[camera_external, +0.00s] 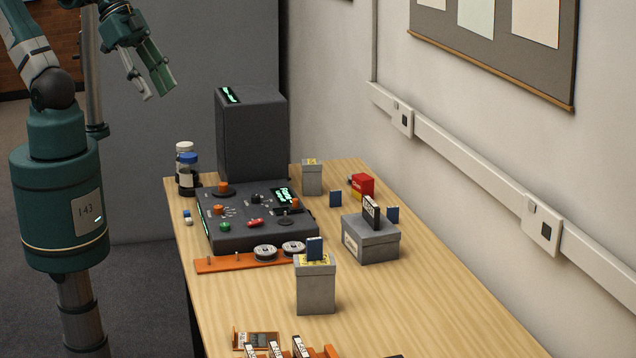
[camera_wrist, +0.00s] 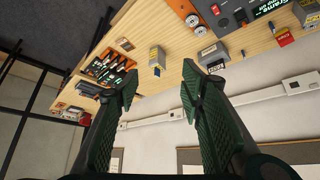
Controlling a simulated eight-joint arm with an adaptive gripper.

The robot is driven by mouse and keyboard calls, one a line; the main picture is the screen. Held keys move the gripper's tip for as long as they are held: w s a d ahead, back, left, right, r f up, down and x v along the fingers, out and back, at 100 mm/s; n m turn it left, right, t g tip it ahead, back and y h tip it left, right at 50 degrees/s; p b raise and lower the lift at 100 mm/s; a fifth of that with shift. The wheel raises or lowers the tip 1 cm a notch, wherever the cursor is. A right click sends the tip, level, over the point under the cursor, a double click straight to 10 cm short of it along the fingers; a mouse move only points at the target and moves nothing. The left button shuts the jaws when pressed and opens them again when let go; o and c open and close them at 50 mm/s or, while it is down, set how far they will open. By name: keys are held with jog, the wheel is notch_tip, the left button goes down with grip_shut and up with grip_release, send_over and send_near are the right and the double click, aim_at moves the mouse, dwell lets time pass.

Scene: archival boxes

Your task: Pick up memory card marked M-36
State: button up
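Several small blue cards show in the external view; no marking is readable, so I cannot tell which is M-36. One blue card (camera_external: 315,247) stands upright in the top of a tall grey box (camera_external: 316,290). Another blue card (camera_external: 335,199) stands on the table. A third blue card (camera_external: 393,214) is behind the wider grey box (camera_external: 371,242), which has a black cartridge-like piece (camera_external: 371,210) upright in its top. My gripper (camera_external: 158,92) is raised beyond the table's left side, far from the cards. Its fingers are apart and empty, also in the wrist view (camera_wrist: 158,85).
A dark control console (camera_external: 255,235) and a tall dark unit (camera_external: 252,140) occupy the table's far left. An orange strip with reels (camera_external: 235,263) lies before the console. Two bottles (camera_external: 188,178) stand at the edge. The right front tabletop is mostly clear.

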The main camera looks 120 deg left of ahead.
jog(key=w+a+r+n+g, duration=0.1)
jog(key=w+a+n, duration=0.35)
jog(key=w, duration=0.35)
jog(key=w+a+r+n+g, duration=0.1)
jog(key=w+a+r+n, duration=0.15)
jog(key=w+a, duration=0.4)
jog(key=n+g+b, duration=0.3)
jog(key=n+g, duration=0.2)
jog(key=n, duration=1.3)
send_over(393, 207)
notch_tip(393, 207, down, 39)
jog(key=shift+s+d+f, duration=0.1)
jog(key=shift+d, duration=0.05)
jog(key=shift+a+f+n, duration=0.2)
jog(key=shift+f+n, duration=0.1)
jog(key=shift+f, duration=0.05)
jog(key=shift+f, duration=1.25)
